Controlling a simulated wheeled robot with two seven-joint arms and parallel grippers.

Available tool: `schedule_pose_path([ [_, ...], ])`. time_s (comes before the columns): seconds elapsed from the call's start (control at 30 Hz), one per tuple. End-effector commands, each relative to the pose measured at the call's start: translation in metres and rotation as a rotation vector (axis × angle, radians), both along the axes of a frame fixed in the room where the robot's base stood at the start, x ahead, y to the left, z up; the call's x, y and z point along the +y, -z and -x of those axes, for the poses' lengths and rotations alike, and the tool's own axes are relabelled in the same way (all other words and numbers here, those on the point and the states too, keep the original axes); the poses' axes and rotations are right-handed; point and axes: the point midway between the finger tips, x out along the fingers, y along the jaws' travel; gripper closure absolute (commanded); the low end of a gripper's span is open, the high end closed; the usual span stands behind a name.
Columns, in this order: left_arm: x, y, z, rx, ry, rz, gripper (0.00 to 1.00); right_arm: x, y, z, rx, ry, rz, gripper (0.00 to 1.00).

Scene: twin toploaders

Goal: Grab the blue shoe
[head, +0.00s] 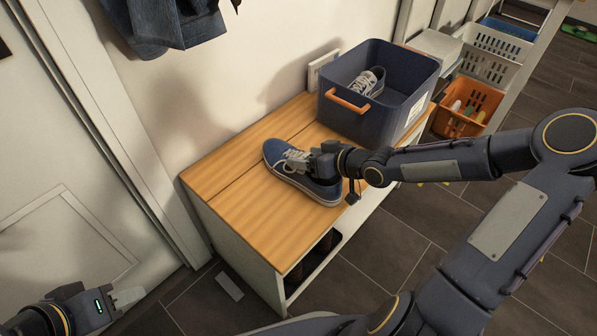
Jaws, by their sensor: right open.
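A blue shoe (278,152) with white laces and a pale sole sits on the wooden bench top (222,193). My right gripper (313,166) is at the shoe's opening, with its fingers over the laces and collar. It is open, and the shoe's heel part is partly hidden behind it. Whether the fingers touch the shoe cannot be told. My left gripper (128,297) is low at the left, over the floor, away from the bench. Its fingertips show side-on, so its opening is unclear.
A dark blue bin (345,118) with an orange handle stands on the bench's right end. Another shoe (368,83) with white laces is inside it. Orange (484,95) and white baskets stand beyond. The bench's left part is clear.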

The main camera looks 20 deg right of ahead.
Motion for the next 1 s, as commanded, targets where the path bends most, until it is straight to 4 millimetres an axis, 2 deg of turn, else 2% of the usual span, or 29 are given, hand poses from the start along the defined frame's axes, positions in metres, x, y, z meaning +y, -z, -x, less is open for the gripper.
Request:
schedule_pose_path([
  [0.13,0.0001,-0.0012,-0.0001,0.0,0.0,0.0,0.64,-0.0004,-0.0008,0.0002,0.0,0.001,0.001,0.32],
  [0.6,0.0001,-0.001,-0.0001,0.0,0.0,0.0,0.64,-0.0023,0.0006,0.0003,0.004,0.004,0.002,0.94],
  [0.87,0.0001,-0.0018,0.0,0.0,0.0,0.0,0.64,-0.0027,-0.0004,-0.0001,0.003,0.006,0.003,0.96],
  [1.0,0.0,-0.0082,-0.0001,0.0,0.0,0.0,0.64,-0.0028,-0.0072,0.0,0.003,0.005,0.003,0.96],
])
